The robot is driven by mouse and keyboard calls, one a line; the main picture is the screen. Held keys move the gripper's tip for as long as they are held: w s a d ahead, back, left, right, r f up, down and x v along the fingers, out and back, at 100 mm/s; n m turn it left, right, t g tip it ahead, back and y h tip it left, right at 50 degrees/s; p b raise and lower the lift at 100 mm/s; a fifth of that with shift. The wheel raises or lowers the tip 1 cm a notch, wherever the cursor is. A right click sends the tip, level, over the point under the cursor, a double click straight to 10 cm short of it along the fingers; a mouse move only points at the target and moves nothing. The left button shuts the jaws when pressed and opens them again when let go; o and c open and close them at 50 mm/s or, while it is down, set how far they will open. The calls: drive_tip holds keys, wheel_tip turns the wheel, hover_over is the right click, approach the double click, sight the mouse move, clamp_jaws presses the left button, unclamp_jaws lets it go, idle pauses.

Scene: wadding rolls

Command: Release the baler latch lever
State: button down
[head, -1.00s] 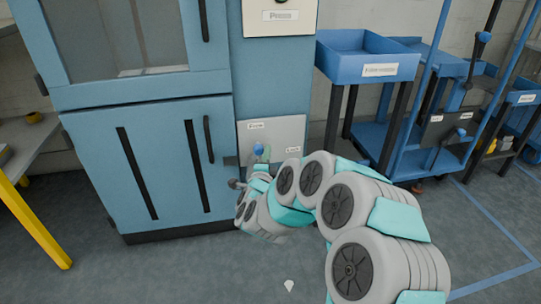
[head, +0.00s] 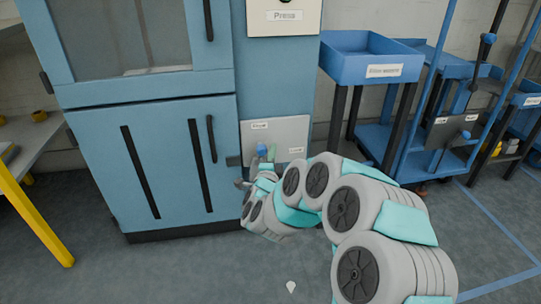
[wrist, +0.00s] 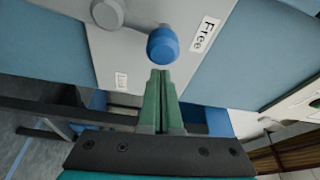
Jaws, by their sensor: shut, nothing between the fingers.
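The blue baler (head: 150,110) fills the left of the head view. On its side panel is a grey plate (head: 290,128) with two small labels. The blue knob (head: 262,150) of the latch lever stands out from this plate. In the wrist view the knob (wrist: 163,45) is nearer the "Free" label (wrist: 205,33) than the other label (wrist: 121,82), which is too small to read. My gripper (wrist: 160,74) is shut and empty, its green fingertips just short of the knob in the picture. I cannot tell whether they touch it. My arm hides the area below the plate.
A blue tray cart (head: 368,62) stands right of the baler, with a blue trolley (head: 440,140) beyond. A yellow-legged table (head: 35,215) is at the left. A round grey part (wrist: 108,13) sits beside the knob in the wrist view. The floor in front is mostly open.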

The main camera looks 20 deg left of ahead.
drive_tip(key=s+d, duration=0.4)
drive_tip(key=s, duration=0.4)
drive_tip(key=shift+s+d, duration=0.2)
drive_tip(key=shift+d, duration=0.1)
idle(0.4)
drive_tip(key=s+d+r+n+g+y+p, duration=0.3)
drive_tip(key=s+d+r+n+g+p, duration=0.3)
drive_tip(key=n+g, duration=0.35)
drive_tip(key=s+d+r+n+g+h+p, duration=0.2)
drive_tip(key=s+d+g, duration=0.3)
drive_tip(key=s+d, duration=1)
drive_tip(key=s+d+r+n+g+h+p, duration=0.2)
drive_tip(key=s+d+g+h, duration=0.3)
drive_tip(key=s+d, duration=1.1)
drive_tip(key=shift+s+d+r, duration=0.15)
drive_tip(key=shift+s+r, duration=0.65)
drive_tip(key=shift+s, duration=0.3)
